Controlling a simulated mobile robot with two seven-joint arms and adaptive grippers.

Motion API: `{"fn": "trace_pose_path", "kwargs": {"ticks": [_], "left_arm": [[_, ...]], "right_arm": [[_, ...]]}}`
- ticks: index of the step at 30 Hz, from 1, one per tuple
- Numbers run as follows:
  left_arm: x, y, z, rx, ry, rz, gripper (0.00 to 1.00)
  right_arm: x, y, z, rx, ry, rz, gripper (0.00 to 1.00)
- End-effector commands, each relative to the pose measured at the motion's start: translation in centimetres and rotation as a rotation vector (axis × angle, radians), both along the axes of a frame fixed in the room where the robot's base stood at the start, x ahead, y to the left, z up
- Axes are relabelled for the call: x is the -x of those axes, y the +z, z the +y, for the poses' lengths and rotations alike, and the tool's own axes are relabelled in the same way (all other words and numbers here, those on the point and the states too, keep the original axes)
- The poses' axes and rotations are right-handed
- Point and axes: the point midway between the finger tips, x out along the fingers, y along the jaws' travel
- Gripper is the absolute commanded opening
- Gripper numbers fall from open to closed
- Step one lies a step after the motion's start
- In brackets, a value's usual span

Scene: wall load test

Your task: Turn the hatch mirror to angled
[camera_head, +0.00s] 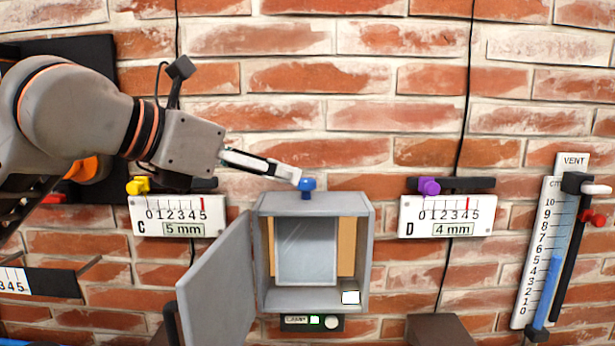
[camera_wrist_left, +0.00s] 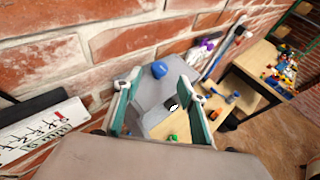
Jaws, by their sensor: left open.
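The hatch (camera_head: 370,250) is a grey box on the brick wall with its door (camera_head: 218,280) swung open to the left. Inside, the mirror (camera_head: 305,252) is a grey reflective panel between tan strips; it seems to face straight out. A blue knob (camera_head: 307,185) stands on the box top. It also shows in the left wrist view (camera_wrist_left: 160,69), just beyond the fingertips. My left gripper (camera_head: 295,178) is open and empty, with its fingertips close to the knob's left side; whether they touch cannot be told. My right gripper is not in view.
A lamp panel (camera_head: 312,323) sits under the box. Gauge C (camera_head: 179,216) with a yellow knob (camera_head: 138,186) is left, gauge D (camera_head: 446,216) with a purple knob (camera_head: 429,186) right. The vent scale (camera_head: 540,252) is far right. Bare brick lies above the box.

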Motion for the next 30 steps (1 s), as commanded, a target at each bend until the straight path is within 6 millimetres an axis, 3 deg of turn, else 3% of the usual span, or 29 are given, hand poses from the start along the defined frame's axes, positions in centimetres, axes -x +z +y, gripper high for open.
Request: {"fn": "trace_pose_path", "kwargs": {"ticks": [12,24,25,29,30], "left_arm": [[-3.8,-2.3,-3.9,0.0,-0.001,0.003,0.41],[-4.5,-2.7,-4.5,-0.001,0.0,-0.001,0.41],[-4.5,-2.7,-4.5,-0.001,0.0,-0.001,0.38],[-4.5,-2.7,-4.5,0.0,0.0,0.0,0.05],[-4.5,-2.7,-4.5,0.0,0.0,0.0,0.03]], "right_arm": [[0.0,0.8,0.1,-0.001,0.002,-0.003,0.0],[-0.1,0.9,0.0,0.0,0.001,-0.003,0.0],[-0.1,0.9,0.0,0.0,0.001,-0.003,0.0],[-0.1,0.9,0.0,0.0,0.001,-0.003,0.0],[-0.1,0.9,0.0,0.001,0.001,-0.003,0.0]]}}
